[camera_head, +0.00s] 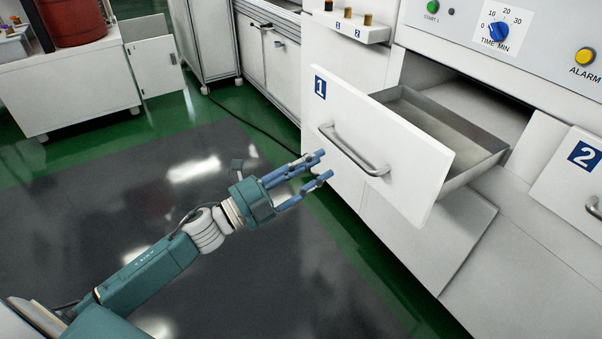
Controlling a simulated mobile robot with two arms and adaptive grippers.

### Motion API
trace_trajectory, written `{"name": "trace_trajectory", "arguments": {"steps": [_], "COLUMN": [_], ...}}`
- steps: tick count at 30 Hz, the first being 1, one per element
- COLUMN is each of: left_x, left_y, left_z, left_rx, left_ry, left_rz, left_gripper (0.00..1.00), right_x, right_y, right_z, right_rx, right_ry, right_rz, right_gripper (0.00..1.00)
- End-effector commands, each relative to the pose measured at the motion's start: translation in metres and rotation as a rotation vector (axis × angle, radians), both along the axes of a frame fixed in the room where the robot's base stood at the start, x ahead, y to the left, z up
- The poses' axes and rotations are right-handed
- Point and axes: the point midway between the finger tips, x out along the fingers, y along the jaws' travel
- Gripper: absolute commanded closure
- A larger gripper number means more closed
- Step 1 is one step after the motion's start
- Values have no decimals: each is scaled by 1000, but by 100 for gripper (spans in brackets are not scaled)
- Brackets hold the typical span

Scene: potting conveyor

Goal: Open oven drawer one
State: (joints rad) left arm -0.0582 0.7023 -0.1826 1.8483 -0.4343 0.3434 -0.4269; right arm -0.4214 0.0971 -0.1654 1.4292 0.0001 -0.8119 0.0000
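Oven drawer one (385,140) has a white front with a blue "1" label (320,87) and a curved metal handle (352,152). The drawer is pulled out, and its grey metal inside shows and looks empty. My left gripper (322,166) is to the left of the handle, with its blue fingers spread apart and nothing between them. The fingertips appear near the handle but not around it; I cannot tell the exact gap. My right gripper is not in view.
Drawer two (567,185) is at the right edge, with a "2" label and its own handle. The control panel (520,35) with a timer dial is above. A white cabinet (75,85) stands at the upper left. The dark floor around my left arm is clear.

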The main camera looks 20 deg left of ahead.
Motion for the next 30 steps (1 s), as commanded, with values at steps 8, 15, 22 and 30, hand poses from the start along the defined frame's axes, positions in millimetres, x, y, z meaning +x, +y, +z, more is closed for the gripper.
{"name": "trace_trajectory", "arguments": {"steps": [8,15,22,30], "left_x": [-28,-32,-31,-19], "left_y": [20,23,23,41], "left_z": [-7,-7,-7,-41], "left_rx": [0,0,0,-81], "left_ry": [0,-1,-1,111], "left_rz": [0,-1,-1,92], "left_gripper": [66,66,66,66], "right_x": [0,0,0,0], "right_y": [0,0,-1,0], "right_z": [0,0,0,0], "right_rx": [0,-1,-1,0], "right_ry": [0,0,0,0], "right_rz": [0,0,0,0], "right_gripper": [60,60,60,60]}}
